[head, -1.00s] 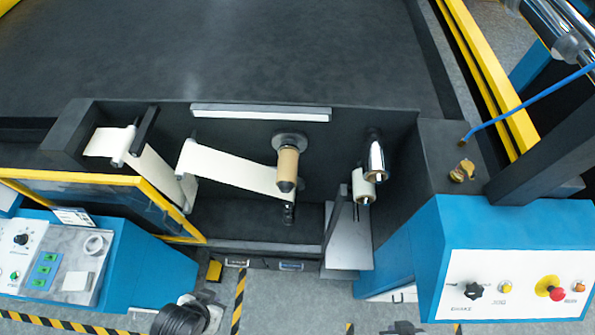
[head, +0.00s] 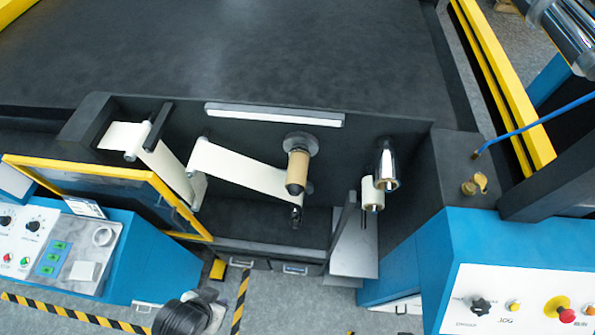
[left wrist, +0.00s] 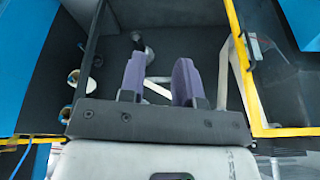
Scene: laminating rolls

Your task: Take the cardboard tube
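The tan cardboard tube (head: 298,165) sits on a spindle with a dark cone-shaped end, projecting from the dark back wall of the machine recess in the head view. A white web runs to it from the left. In the left wrist view, the two purple fingers of my left gripper (left wrist: 161,75) stand apart with a clear gap between them and nothing held. A dark part of my left arm shows at the bottom of the head view, well below the tube; the fingers cannot be made out there. My right gripper is not in view.
A chrome roller (head: 387,165) and a small white roll (head: 372,195) stand right of the tube. A yellow-framed clear guard (head: 110,185) lies at left. Blue control consoles flank the recess, the right one with a red button (head: 567,314).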

